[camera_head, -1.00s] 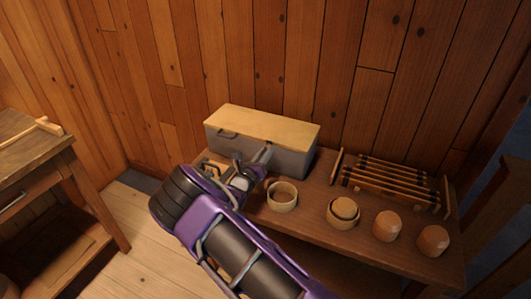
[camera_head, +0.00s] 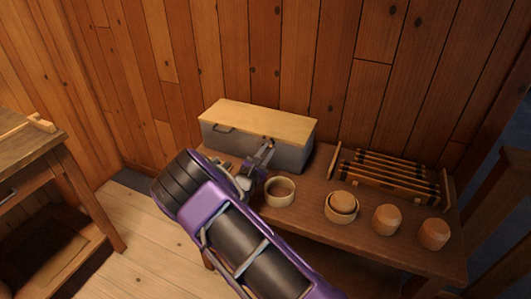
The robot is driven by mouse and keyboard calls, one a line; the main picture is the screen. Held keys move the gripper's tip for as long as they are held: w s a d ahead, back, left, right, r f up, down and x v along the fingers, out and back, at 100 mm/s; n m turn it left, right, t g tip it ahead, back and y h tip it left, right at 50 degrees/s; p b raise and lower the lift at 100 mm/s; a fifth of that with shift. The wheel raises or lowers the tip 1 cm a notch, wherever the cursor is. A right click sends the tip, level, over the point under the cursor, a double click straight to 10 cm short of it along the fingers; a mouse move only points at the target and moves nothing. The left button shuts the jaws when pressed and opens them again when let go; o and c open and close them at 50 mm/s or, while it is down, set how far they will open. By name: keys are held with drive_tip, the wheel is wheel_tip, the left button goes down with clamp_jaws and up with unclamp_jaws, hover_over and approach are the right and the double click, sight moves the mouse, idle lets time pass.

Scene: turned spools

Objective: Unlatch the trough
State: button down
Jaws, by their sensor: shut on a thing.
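The trough (camera_head: 290,157) is a grey box with a pale wooden lid (camera_head: 260,118), standing at the back left of the bench against the wall. The lid lies closed. My gripper (camera_head: 267,147) is at the right part of the trough's front, just below the lid's edge. It is shut on a small part there, apparently the latch, which the fingers mostly hide. My purple and black arm covers the bench's left front.
On the bench (camera_head: 400,255) stand an open wooden cup (camera_head: 280,193), a cup with a round piece in it (camera_head: 342,205), and two rounded wooden pieces (camera_head: 386,219). A slatted rack (camera_head: 395,175) is behind them. A table (camera_head: 25,150) stands at the left.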

drive_tip(key=shift+d+f+m+b, duration=0.1)
drive_tip(key=shift+f+m+b, duration=0.2)
drive_tip(key=shift+m, duration=0.35)
drive_tip(key=shift+f+m+b, duration=0.15)
drive_tip(key=shift+m+b, duration=0.15)
drive_tip(key=shift+m, duration=0.35)
drive_tip(key=c, duration=0.8)
unclamp_jaws()
drive_tip(key=shift+s, duration=0.1)
drive_tip(key=v, duration=1.7)
drive_tip(key=shift+s+p, duration=0.2)
drive_tip(key=shift+p, duration=0.2)
